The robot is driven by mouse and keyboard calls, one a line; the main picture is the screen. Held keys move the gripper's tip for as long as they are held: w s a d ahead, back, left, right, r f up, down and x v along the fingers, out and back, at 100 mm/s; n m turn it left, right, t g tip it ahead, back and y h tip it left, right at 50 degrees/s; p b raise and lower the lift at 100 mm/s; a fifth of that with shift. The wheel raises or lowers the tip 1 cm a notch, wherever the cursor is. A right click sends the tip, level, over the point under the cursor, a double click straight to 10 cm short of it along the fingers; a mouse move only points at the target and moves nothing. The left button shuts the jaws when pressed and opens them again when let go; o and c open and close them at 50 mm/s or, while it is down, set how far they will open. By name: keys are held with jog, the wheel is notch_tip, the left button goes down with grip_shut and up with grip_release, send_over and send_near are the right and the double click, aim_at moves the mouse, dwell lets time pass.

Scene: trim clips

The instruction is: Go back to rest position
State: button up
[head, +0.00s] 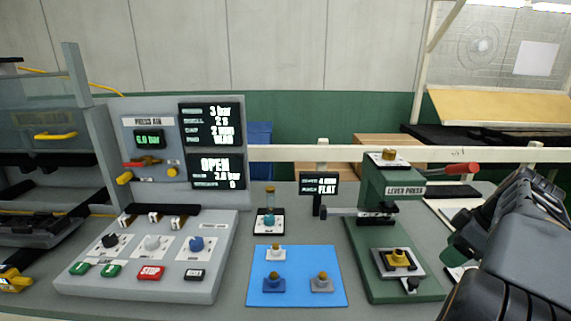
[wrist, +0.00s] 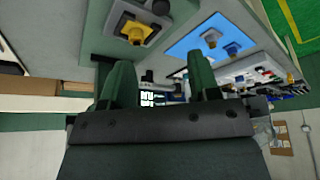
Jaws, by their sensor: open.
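My gripper (wrist: 160,65) shows two green fingers spread apart in the wrist view, with nothing between them. In the head view my arm comes in from the right edge, and part of the gripper (head: 462,250) shows just right of the green lever press (head: 375,240). The press has a red-handled lever and a brass-coloured piece on its lower plate (head: 397,258).
A grey control panel (head: 212,262) with knobs, buttons and an "OPEN" screen stands left. A small vial stand (head: 268,222) and a "FLAT" display (head: 319,184) stand behind the mat. A white rail (head: 280,153) runs along the back. Bare bench shows between mat and press.

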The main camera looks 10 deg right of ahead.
jog(key=w+a+f+m+g+h+p, duration=0.1)
jog(key=a+f+m+g+h+p, duration=0.15)
jog(key=a+f+m, duration=0.6)
jog(key=s+a+r+n+t+p, duration=0.1)
jog(key=a+r+n+t+p, duration=0.1)
jog(key=a, duration=1.7)
jog(key=shift+s+a, duration=0.15)
jog(key=shift+a, duration=0.15)
